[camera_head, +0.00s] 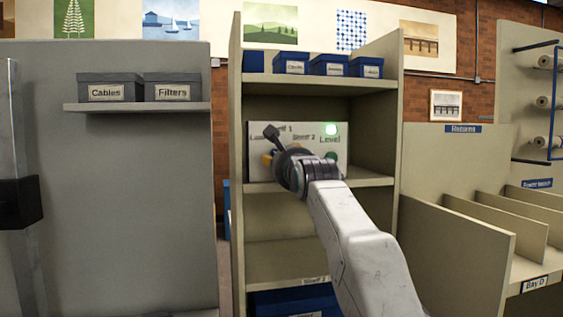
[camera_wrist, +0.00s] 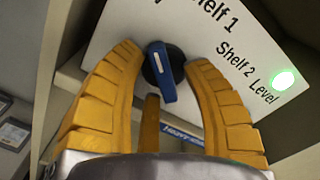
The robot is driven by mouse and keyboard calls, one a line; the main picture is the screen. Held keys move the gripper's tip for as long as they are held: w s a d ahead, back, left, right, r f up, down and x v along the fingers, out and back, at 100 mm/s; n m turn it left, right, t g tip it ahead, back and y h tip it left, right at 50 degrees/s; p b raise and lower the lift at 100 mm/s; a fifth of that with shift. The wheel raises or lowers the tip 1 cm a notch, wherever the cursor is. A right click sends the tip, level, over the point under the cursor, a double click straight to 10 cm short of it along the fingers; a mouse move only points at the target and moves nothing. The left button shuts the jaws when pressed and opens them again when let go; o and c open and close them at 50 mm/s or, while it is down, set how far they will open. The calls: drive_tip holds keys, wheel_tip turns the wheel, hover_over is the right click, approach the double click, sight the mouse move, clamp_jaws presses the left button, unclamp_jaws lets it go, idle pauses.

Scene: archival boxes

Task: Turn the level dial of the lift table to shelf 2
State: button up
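The dial panel (camera_head: 312,158) is a white board on the middle shelf of a beige rack. It also fills the top of the wrist view (camera_wrist: 135,22), with printed "Shelf 1", "Shelf 2" and "Level" and a lit green lamp (camera_wrist: 284,80). The dial (camera_wrist: 162,72) has a blue bar handle on a dark round base. The bar stands near upright in the wrist view, angled away from the "Shelf 2" label; I cannot tell which end is its pointer. My gripper (camera_wrist: 164,62) is open, its yellow fingers apart on either side of the dial. Contact is not clear. The arm hides the dial in the head view.
Blue boxes (camera_head: 291,63) stand on the rack's top shelf, and another blue box (camera_head: 290,301) sits low. Dark boxes labelled Cables (camera_head: 106,88) and Filters (camera_head: 172,87) stand on the left shelf. Returns dividers (camera_head: 500,217) stand at right. Rack side walls flank the panel.

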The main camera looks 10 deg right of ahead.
clamp_jaws()
drive_tip(key=shift+r+m+p, duration=0.15)
drive_tip(key=shift+m+p, duration=0.15)
drive_tip(key=shift+p, duration=0.3)
drive_tip(key=shift+r+m+p, duration=0.15)
drive_tip(key=shift+m+p, duration=0.75)
drive_tip(key=shift+p, duration=0.3)
drive_tip(key=shift+m+p, duration=1.25)
drive_tip(key=shift+m, duration=1.25)
drive_tip(key=shift+o, duration=0.7)
unclamp_jaws()
drive_tip(key=shift+s, duration=0.1)
drive_tip(key=s, duration=1.2)
